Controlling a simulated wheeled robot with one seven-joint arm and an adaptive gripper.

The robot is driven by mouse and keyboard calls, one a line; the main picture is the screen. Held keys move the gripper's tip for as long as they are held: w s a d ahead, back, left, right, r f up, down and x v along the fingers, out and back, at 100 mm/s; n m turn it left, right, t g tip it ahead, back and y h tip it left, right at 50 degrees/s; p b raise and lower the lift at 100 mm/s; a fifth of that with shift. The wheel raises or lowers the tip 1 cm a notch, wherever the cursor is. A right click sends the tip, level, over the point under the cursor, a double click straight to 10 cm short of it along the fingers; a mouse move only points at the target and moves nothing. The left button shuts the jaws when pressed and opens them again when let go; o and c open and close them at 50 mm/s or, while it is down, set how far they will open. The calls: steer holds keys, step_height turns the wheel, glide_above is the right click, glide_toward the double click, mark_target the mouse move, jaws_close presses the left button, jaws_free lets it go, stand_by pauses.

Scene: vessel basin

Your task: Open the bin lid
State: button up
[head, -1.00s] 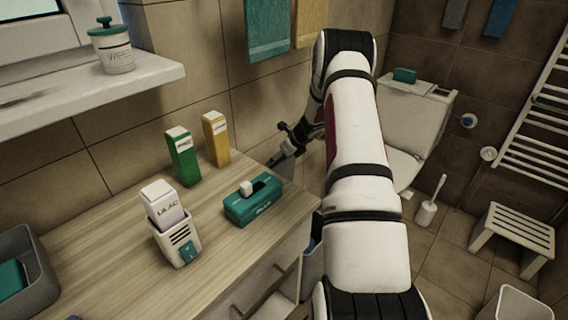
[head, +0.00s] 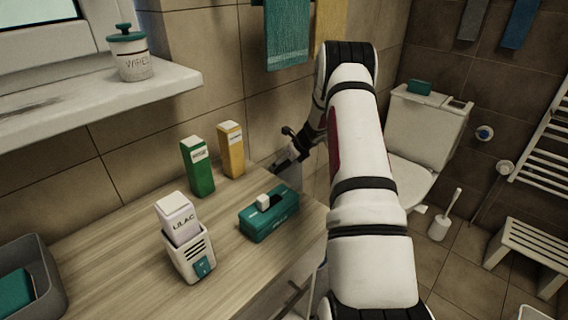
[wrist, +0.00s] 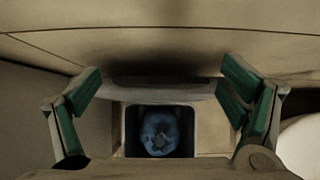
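In the wrist view I look down into a square bin with a pale rim (wrist: 122,130). Its mouth is uncovered and a crumpled blue thing (wrist: 160,132) lies inside. A pale grey strip (wrist: 165,90) runs along the bin's far side. It looks like the lid tipped up and seen nearly edge-on, but I cannot be sure. My gripper (wrist: 162,92) is open, with its green-padded fingers wide apart on either side of that strip. In the head view my gripper (head: 290,152) is past the counter's far end, partly behind my arm.
The wooden counter (head: 120,245) holds a green box (head: 197,168), a yellow box (head: 231,150), a teal dispenser (head: 268,222) and a lilac carton (head: 177,217) in a white holder. The toilet (head: 425,135) stands right of my arm, with a brush (head: 440,225) and a stool (head: 530,245) nearby.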

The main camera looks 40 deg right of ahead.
steer(key=shift+s+f, duration=0.15)
steer(key=shift+d, duration=0.1)
steer(key=shift+s+r, duration=0.2)
steer(key=v, duration=1.1)
steer(key=shift+r, duration=0.2)
steer(key=shift+s, duration=0.1)
